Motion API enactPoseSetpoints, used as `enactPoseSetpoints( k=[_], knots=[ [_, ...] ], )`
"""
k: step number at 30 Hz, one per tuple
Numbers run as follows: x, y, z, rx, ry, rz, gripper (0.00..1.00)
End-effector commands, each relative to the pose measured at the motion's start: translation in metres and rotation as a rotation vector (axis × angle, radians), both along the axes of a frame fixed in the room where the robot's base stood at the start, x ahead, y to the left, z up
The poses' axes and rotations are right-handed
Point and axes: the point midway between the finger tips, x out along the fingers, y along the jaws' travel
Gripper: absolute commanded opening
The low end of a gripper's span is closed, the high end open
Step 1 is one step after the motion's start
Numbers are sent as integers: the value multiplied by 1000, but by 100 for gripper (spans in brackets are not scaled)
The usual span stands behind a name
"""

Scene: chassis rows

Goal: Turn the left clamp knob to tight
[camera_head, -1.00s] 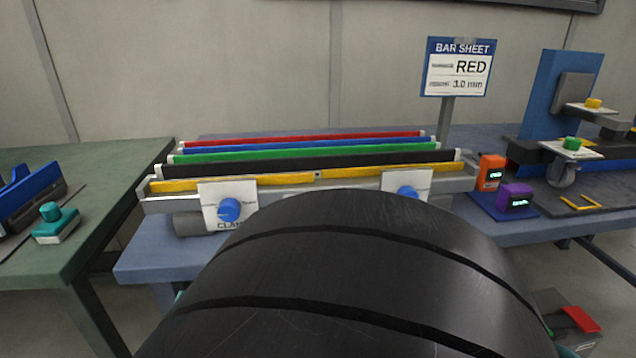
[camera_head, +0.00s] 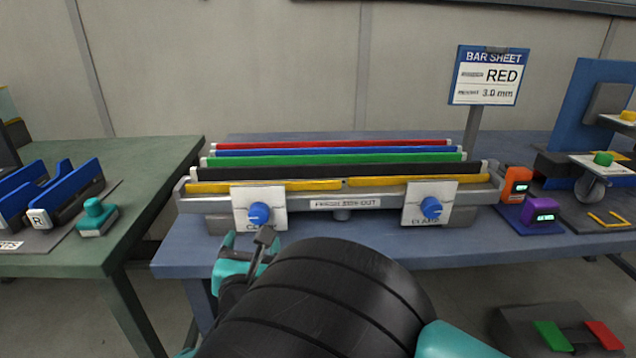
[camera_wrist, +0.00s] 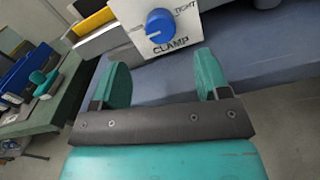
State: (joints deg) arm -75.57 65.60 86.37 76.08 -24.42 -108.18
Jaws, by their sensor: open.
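The left clamp knob (camera_head: 259,213) is a blue dial on a white plate at the left front of the bar rack. It also shows in the wrist view (camera_wrist: 160,26), with "CLAMP" printed below it and "TIGHT" at its upper right. A pale mark shows on the knob; its exact setting is hard to read. My gripper (camera_wrist: 160,80) is open and empty, its two teal fingers below the knob in the wrist picture and apart from it. In the head view my gripper (camera_head: 245,258) is just below the left plate, partly hidden by my arm.
A second blue knob (camera_head: 431,207) sits on the right plate. The rack (camera_head: 345,203) holds red, blue, green, black and yellow bars. A sign (camera_head: 488,75) reads RED, 3.0 mm. Orange (camera_head: 515,184) and purple (camera_head: 540,212) devices stand at right. A green table (camera_head: 150,165) is at left.

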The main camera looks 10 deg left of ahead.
Motion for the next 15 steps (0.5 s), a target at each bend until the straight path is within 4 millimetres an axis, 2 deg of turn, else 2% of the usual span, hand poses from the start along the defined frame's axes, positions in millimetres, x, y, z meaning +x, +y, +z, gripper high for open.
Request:
enactPoseSetpoints(
  k=[1,6,12,15],
  knots=[
    [13,2,0,4,1,-5,69],
    [47,10,0,2,0,-3,69],
    [72,17,0,2,1,-1,69],
    [77,18,0,0,0,0,69]
  ],
)
